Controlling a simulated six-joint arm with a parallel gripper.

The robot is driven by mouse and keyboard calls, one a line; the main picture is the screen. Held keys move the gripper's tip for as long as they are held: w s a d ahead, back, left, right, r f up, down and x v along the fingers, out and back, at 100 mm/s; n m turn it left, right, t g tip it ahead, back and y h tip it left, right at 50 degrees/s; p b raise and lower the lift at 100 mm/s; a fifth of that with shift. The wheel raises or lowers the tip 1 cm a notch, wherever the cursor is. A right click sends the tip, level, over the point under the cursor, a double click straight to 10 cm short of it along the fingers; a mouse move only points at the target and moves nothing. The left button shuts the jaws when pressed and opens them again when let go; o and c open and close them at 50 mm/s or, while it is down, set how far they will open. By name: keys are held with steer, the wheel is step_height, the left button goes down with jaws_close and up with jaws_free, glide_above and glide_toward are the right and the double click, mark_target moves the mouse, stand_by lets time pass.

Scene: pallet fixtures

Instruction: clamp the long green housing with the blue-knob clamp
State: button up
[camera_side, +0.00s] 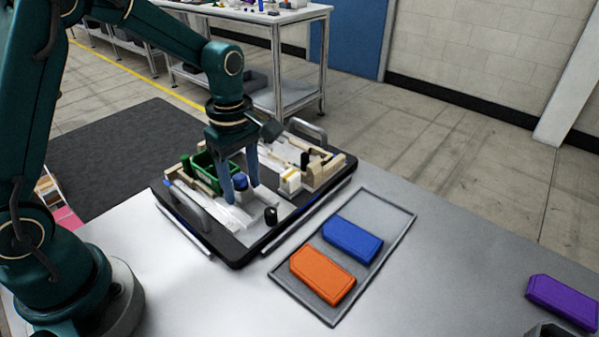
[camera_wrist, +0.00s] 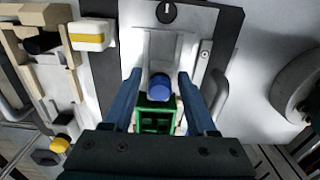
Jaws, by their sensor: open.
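The green housing (camera_side: 203,174) sits in the fixture on the pallet, and its ribbed green side shows in the wrist view (camera_wrist: 155,121). The blue-knob clamp's blue knob (camera_side: 240,183) stands beside the housing; in the wrist view the knob (camera_wrist: 159,86) lies just above the housing's edge and partly covers it. Whether the clamp presses on the housing I cannot tell. My gripper (camera_side: 242,193) is open and points down, with one finger on each side of the blue knob. In the wrist view the fingertips (camera_wrist: 160,76) show gaps to the knob on both sides.
The black-edged pallet (camera_side: 238,262) has raised handles and carries a black knob (camera_side: 271,215), wooden blocks (camera_side: 322,172) and a yellow-striped white block (camera_wrist: 91,36). A grey tray (camera_side: 388,217) holds a blue housing (camera_side: 352,240) and an orange housing (camera_side: 322,275). A purple housing (camera_side: 562,300) lies far right.

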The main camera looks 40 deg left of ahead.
steer(key=shift+r, duration=4)
